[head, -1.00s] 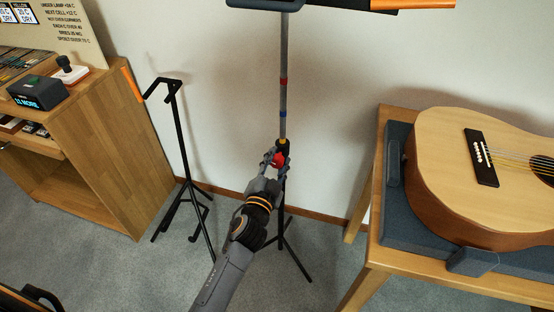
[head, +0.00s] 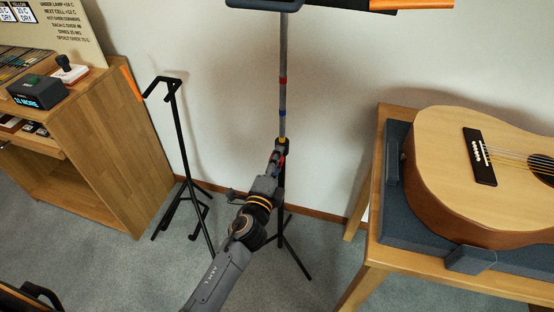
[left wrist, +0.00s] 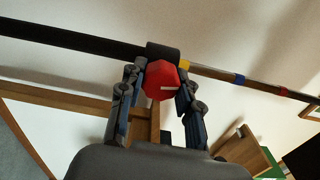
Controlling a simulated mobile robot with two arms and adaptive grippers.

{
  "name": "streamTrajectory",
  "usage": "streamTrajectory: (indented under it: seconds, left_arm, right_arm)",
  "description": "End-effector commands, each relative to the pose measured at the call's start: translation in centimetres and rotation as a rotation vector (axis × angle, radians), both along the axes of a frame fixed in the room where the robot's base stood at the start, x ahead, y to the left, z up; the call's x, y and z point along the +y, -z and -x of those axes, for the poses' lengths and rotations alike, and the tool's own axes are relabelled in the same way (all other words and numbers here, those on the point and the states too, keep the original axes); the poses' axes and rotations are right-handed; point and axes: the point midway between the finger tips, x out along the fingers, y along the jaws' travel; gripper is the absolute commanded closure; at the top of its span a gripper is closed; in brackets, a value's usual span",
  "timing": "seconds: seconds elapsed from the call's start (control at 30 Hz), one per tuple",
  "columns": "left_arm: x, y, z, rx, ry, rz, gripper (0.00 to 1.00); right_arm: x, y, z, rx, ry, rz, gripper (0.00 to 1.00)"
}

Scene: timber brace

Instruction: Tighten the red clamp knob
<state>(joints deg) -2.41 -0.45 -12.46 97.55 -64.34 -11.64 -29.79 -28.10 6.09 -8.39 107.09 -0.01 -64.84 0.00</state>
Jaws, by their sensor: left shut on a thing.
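The red clamp knob (left wrist: 161,80) sits between the two fingers of my left gripper (left wrist: 162,76) in the left wrist view. A pale line on its face runs nearly sideways. The fingers press on it from both sides. The knob is on a black collar (left wrist: 163,52) on the stand's pole. In the head view my left gripper (head: 278,160) is at the collar on the grey pole (head: 283,105), and only a sliver of red shows there. The pole has red, blue and yellow bands above the collar. My right gripper is not in view.
A guitar (head: 450,185) lies on a grey cradle on a wooden table (head: 384,262) at the right. A thin black stand (head: 181,140) stands left of the pole, beside a wooden cabinet (head: 120,150). The pole's tripod legs (head: 296,260) spread on the carpet.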

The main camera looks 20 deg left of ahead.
Motion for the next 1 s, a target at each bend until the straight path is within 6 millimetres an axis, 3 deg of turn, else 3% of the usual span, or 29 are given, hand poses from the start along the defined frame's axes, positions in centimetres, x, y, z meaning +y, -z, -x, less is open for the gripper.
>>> streamTrajectory:
  seconds: [0.4,0.97,1.0]
  left_arm:
    - [-0.08,0.09,0.01,-0.007,0.002,-0.201,0.98]
    - [-0.07,0.13,0.02,-0.007,0.002,-0.233,0.98]
    - [-0.06,0.13,0.02,-0.007,0.002,-0.233,0.64]
  right_arm:
    - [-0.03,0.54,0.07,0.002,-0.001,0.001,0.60]
    - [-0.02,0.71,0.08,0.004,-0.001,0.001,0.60]
    - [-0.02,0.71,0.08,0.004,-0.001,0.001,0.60]
